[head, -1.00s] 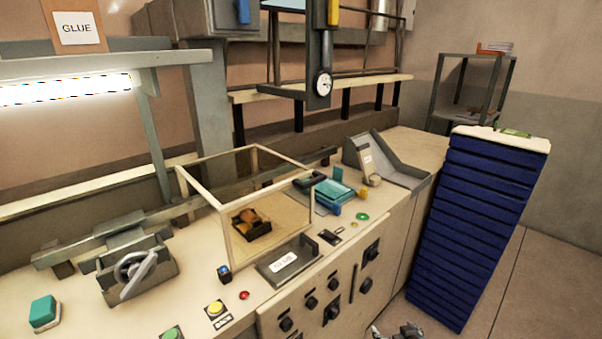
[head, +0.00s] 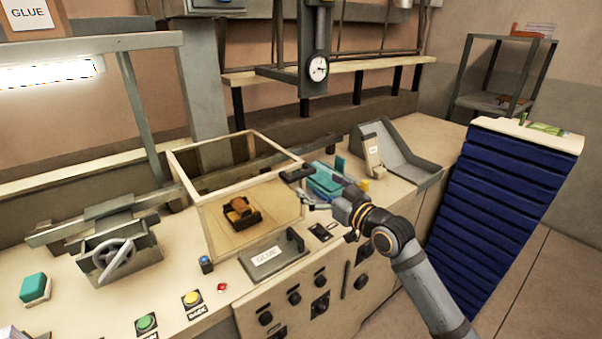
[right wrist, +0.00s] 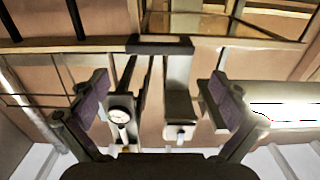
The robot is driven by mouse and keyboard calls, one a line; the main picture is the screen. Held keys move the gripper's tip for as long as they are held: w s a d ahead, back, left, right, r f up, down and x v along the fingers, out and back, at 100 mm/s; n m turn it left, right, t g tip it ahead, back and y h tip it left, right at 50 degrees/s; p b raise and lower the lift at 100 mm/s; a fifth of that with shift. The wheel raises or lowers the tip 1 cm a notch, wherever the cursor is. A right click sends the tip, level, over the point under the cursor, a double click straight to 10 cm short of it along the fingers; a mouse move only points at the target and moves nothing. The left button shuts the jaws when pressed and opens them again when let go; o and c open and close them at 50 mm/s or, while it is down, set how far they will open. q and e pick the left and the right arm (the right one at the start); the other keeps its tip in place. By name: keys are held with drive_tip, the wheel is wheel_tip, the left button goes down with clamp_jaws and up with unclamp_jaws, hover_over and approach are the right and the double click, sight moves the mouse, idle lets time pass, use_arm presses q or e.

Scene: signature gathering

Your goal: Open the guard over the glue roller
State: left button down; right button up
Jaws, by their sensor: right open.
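The guard (head: 183,179) is a clear box with a cream frame on the bench, standing closed over the brown glue roller (head: 240,210). Its dark bar handle (head: 297,173) is at the top right corner of the frame. My right gripper (head: 316,203) is just right of and below this handle, apart from it, pointing left. In the right wrist view the handle (right wrist: 160,45) lies crosswise ahead, centred beyond the spread, empty fingers (right wrist: 160,84). My left gripper is not seen.
A tray labelled GLUE (head: 272,259) sits in front of the guard. A teal pad (head: 325,181) and a grey sloped holder (head: 400,158) are to the right. A hand wheel (head: 114,262) and buttons are left. A tall blue stack (head: 500,190) stands right of the bench.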

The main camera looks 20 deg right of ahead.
sight(303, 174)
drive_tip(key=p+x, duration=0.1)
drive_tip(key=x, duration=0.5)
drive_tip(key=shift+w+a+r+p, duration=0.1)
drive_tip(key=shift+w+p, duration=0.2)
drive_tip(key=shift+w+a, duration=0.1)
drive_tip(key=shift+w, duration=0.35)
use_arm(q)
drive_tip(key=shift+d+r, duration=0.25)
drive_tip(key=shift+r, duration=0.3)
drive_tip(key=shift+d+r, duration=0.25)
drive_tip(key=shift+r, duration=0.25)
use_arm(e)
drive_tip(key=shift+c, duration=0.3)
